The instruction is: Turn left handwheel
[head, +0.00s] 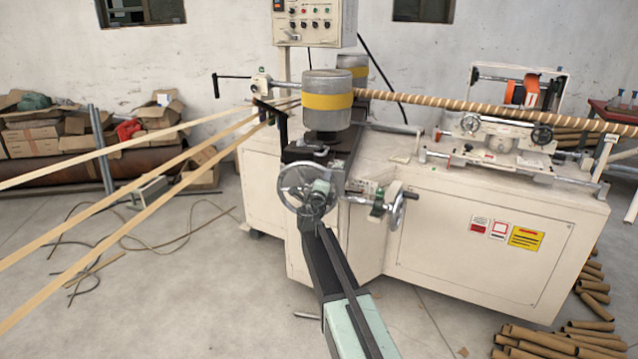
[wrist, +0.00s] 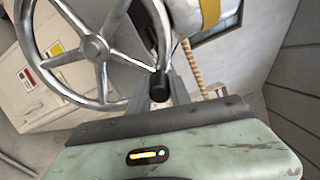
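The left handwheel (head: 281,182) is a large spoked metal wheel on the front of the cream winder, left of centre in the head view. It fills the upper left of the wrist view (wrist: 95,47). A dark handle knob (wrist: 158,87) stands out from its rim. My gripper (head: 320,196) is in front of the wheel in the head view and hides part of it. In the wrist view my gripper's fingers (wrist: 160,88) lie on either side of the knob. I cannot tell whether they press on it.
A smaller handwheel (head: 397,206) sits just to the right. A drum with a yellow band (head: 327,101) stands above. Paper strips (head: 130,195) run in from the left. Cardboard tubes (head: 545,340) lie on the floor at lower right. Cords lie on the open floor at left.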

